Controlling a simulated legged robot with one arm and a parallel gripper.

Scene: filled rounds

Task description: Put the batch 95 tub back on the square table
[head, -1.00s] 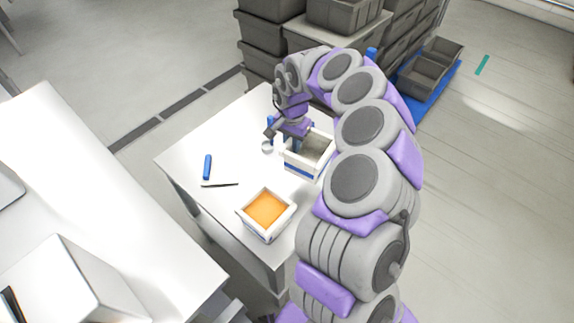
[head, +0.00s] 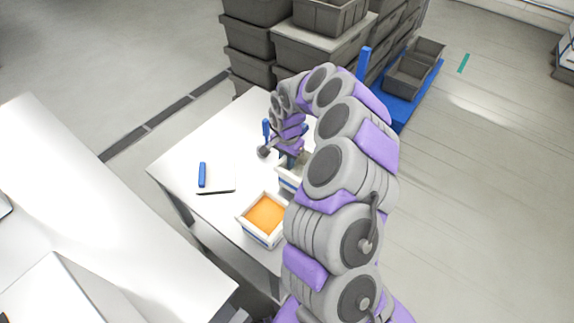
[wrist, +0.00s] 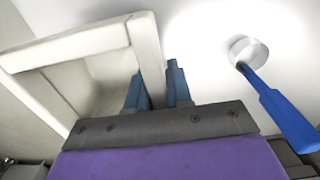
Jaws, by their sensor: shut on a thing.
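My gripper (wrist: 157,88) is shut on one wall of a pale tub (wrist: 95,43), with one finger inside the wall and one outside. In the head view this tub (head: 287,183) is at the right side of the white table (head: 185,145), mostly hidden by my arm. Its inside looks empty in the wrist view. I cannot tell whether it touches the table. A second white tub (head: 262,238) with orange contents (head: 265,215) stands on the table nearer to me. No batch number is readable on either tub.
A blue-handled tool (wrist: 280,112) with a round end is beside the gripper. Another white table (head: 110,220) is at left. Grey crates (head: 250,45) are stacked behind.

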